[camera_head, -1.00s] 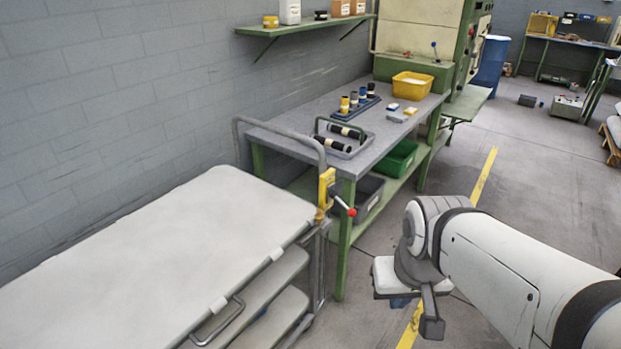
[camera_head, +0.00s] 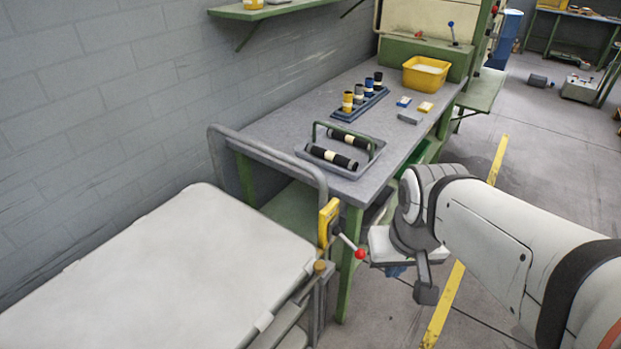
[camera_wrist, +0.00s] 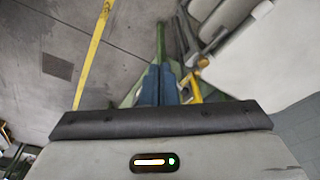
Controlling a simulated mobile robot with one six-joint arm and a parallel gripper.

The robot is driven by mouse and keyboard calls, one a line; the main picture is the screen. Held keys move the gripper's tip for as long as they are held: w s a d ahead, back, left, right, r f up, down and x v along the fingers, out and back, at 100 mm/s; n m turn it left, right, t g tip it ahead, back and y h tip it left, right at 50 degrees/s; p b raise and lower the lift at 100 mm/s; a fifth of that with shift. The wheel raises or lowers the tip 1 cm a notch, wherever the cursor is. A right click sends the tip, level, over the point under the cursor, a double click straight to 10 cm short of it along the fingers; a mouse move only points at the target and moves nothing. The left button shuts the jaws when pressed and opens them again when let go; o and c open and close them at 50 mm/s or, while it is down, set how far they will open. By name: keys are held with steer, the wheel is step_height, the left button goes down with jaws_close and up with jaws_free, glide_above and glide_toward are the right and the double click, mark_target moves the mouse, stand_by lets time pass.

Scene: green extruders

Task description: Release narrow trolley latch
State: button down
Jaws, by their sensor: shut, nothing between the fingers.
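The narrow trolley (camera_head: 170,270) stands at the lower left of the head view, with a pale top and a grey tube handle.
A green-legged workbench (camera_head: 270,128) stands behind the latch, with a tray of black rollers (camera_head: 352,172) on its near end. A brass knob (camera_head: 320,266) sits on the trolley's corner beside the latch. Open floor with a yellow line (camera_head: 445,300) lies to the right.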

steer(key=shift+w, duration=0.25)
steer(key=shift+a+r, duration=0.1)
steer(key=w+a+f+n+b, duration=0.1)
steer(key=a+n, duration=0.4)
steer(key=n, duration=0.5)
steer(key=w+a+f+n+b, duration=0.1)
steer(key=w+a+f+n, duration=0.2)
steer(key=n, duration=0.7)
steer(key=w+a+f+n+h+b, duration=0.1)
steer(key=w+a+f+n, duration=0.2)
steer(key=a+f+n, duration=0.2)
steer(key=a+n, duration=0.3)
steer(key=n, duration=0.2)
steer(key=shift+d+f, duration=0.1)
